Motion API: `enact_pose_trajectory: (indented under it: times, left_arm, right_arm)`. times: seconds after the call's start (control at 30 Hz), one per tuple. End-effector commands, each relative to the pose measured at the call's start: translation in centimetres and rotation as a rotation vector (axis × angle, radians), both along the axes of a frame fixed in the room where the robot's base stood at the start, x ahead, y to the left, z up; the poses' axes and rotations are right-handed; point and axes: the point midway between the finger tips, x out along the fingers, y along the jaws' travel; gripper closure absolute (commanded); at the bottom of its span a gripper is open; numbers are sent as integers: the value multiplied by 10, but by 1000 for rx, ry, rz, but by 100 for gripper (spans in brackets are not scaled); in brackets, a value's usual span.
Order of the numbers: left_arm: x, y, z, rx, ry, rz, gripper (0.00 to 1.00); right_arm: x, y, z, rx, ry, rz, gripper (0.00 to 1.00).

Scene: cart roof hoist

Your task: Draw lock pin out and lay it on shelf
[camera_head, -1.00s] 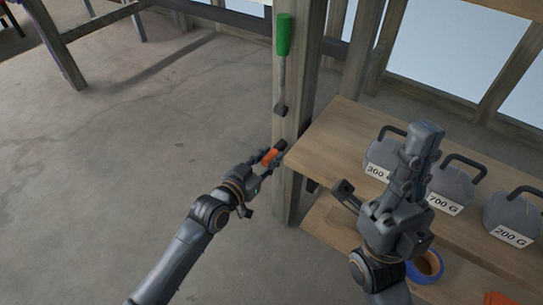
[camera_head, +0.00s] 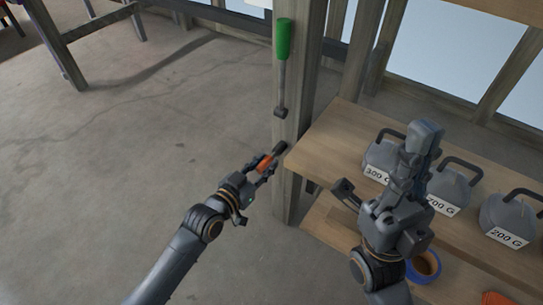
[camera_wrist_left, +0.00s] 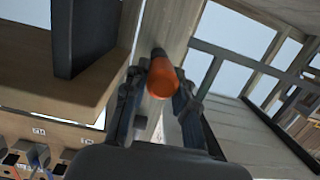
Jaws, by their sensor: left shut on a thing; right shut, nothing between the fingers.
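My left gripper (camera_head: 267,165) is shut on the orange-handled lock pin (camera_head: 264,164), just left of the wooden post (camera_head: 295,120). The pin's dark end points up and right toward the post; I cannot tell whether it is clear of it. In the left wrist view the orange grip (camera_wrist_left: 162,80) sits between both fingers, with a dark piece beyond it. The wooden shelf (camera_head: 335,135) lies to the right of the post. My right gripper (camera_head: 427,132) is shut and empty, above the shelf in front of the weights.
Grey weights marked 300 G (camera_head: 383,158), 700 G (camera_head: 452,190) and 200 G (camera_head: 508,218) stand on the shelf. A green-handled lever (camera_head: 284,45) is on the post above the pin. A blue-rimmed ring (camera_head: 425,265) lies lower right. The shelf's left end looks bare.

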Motion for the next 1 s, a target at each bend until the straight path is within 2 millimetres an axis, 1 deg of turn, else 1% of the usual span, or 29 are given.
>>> enact_pose_trajectory:
  times: [0.7, 1.0]
  left_arm:
    - [-24, 17, 1, 1, 0, 0, 100]
    - [-30, 22, 1, 0, 0, -1, 100]
  right_arm:
    - [0, 0, 15, 0, 0, 0, 100]
    - [0, 0, 18, 0, 1, 0, 100]
